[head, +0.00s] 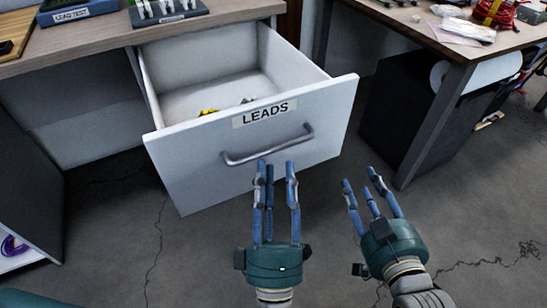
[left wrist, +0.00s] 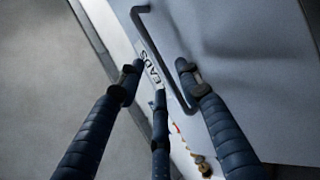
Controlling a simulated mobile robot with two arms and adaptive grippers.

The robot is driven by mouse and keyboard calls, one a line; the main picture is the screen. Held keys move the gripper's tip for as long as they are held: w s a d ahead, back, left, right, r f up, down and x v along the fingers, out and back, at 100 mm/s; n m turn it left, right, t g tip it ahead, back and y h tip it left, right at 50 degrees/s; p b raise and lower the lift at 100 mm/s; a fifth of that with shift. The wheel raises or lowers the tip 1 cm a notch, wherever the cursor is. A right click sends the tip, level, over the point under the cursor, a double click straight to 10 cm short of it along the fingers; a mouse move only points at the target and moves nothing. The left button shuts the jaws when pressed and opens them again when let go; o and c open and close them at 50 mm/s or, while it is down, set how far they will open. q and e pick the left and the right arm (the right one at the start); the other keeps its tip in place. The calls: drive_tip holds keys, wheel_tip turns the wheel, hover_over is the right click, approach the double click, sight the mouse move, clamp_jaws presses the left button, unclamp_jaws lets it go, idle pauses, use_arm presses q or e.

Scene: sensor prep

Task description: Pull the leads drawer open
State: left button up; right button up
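The leads drawer (head: 200,162) is white, labelled "LEADS", and stands well pulled out from under the bench. Its grey bar handle (head: 268,151) runs across the front below the label. My left gripper (head: 276,170) is open, with its fingertips just below and in front of the handle. In the left wrist view the handle (left wrist: 171,72) passes near the spread fingers (left wrist: 160,75); I cannot tell whether they touch it. My right gripper (head: 362,182) is open and empty, to the right of the drawer front. Inside the drawer lie small yellow and dark items (head: 208,112).
A wooden bench top (head: 110,40) above the drawer holds a "LEAD TEST" box (head: 76,12) and a rack (head: 168,12). Another table (head: 455,45) with clutter stands at the right, with a dark cabinet (head: 400,110) beneath. The floor in front is clear.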

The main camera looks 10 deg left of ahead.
use_arm(q)
drive_tip(key=a+v, duration=0.1)
drive_tip(key=v, duration=0.7)
drive_tip(key=shift+d, duration=0.45)
drive_tip(key=shift+s+f, duration=0.15)
